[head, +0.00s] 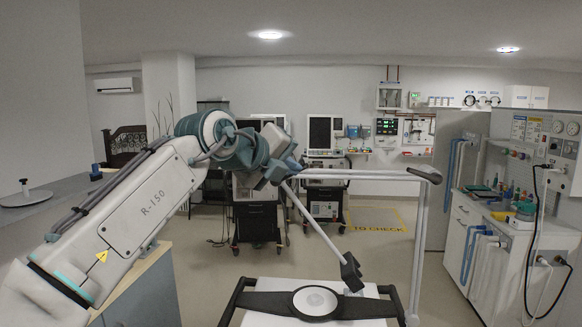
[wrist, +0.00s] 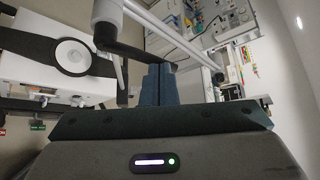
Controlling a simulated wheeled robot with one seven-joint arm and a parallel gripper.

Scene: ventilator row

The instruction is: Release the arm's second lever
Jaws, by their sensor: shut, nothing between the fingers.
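A pale jointed support arm (head: 377,175) crosses the middle of the head view. One thin tube slopes down to a black clamp piece (head: 350,272); another runs right to a dark joint piece (head: 428,174). In the wrist view a black lever (wrist: 128,48) sticks out from a pale round joint (wrist: 107,14) and ends at or close to my fingertips; contact cannot be told. My gripper (head: 280,170) is at the support arm's left end, and it also shows in the wrist view (wrist: 161,72), shut and empty. It hides this joint in the head view. I cannot tell which lever counts as second.
A bed or trolley (head: 265,319) with a black strap and round pale disc lies below. Ventilator machines (head: 322,140) stand at the back wall. A white counter (head: 485,235) with hoses is at right. Open floor (head: 380,245) lies between.

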